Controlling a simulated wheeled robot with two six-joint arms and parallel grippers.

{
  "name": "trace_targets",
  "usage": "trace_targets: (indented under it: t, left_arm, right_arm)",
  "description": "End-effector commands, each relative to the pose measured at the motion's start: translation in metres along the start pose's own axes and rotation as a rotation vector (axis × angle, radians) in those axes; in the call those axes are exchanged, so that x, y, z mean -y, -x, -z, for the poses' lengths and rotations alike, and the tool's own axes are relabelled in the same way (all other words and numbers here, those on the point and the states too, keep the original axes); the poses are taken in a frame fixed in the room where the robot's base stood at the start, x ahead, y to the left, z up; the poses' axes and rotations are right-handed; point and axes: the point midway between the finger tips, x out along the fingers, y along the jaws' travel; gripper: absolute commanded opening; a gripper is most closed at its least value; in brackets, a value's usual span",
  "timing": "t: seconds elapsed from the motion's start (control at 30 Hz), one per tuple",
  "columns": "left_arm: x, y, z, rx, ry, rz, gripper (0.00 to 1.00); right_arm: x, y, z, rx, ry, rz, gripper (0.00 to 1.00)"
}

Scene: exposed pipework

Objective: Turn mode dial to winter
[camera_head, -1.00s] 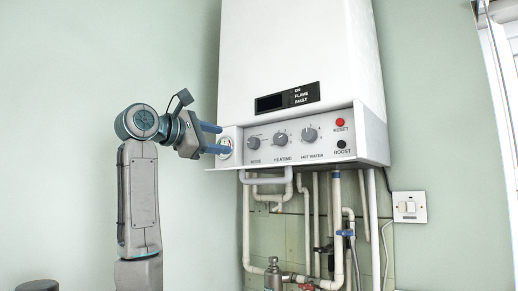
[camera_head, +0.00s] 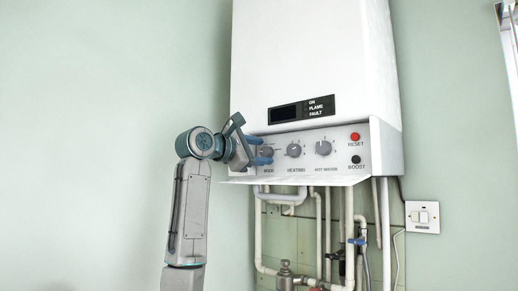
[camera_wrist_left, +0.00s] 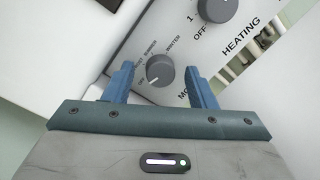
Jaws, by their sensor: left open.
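The mode dial (camera_wrist_left: 160,70) is a round grey knob on the boiler's front panel. In the left wrist view its white pointer mark aims toward the OFF label, away from the WINTER label (camera_wrist_left: 173,43). My left gripper (camera_wrist_left: 159,67) is open, with one blue finger on each side of the dial. I cannot tell whether the fingers touch it. In the head view the left gripper (camera_head: 263,153) is at the left end of the panel and partly hides the mode dial (camera_head: 267,152). My right gripper is not in view.
The heating dial (camera_head: 294,150) and hot water dial (camera_head: 323,148) sit to the right, then the red reset button (camera_head: 355,137) and dark boost button (camera_head: 356,159). A panel ledge juts out below. Pipes (camera_head: 318,225) run beneath the boiler. The wall at left is clear.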

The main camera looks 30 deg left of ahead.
Motion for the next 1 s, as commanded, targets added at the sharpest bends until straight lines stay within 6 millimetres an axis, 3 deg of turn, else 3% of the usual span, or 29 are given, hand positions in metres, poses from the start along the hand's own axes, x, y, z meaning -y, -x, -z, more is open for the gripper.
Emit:
trace_targets:
  t: [0.13,0.37,0.67,1.0]
  left_arm:
    - [0.001,0.0,0.0,0.0,0.0,0.0,0.49]
    - [0.001,0.0,0.0,0.0,0.0,0.001,0.07]
    - [0.001,0.0,0.0,-0.002,-0.031,0.005,0.07]
    - [0.002,0.0,0.0,-0.014,-0.241,0.023,0.07]
  right_arm:
    - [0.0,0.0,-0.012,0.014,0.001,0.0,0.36]
    - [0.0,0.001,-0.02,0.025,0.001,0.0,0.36]
    - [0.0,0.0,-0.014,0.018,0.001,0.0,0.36]
    - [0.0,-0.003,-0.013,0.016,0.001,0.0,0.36]
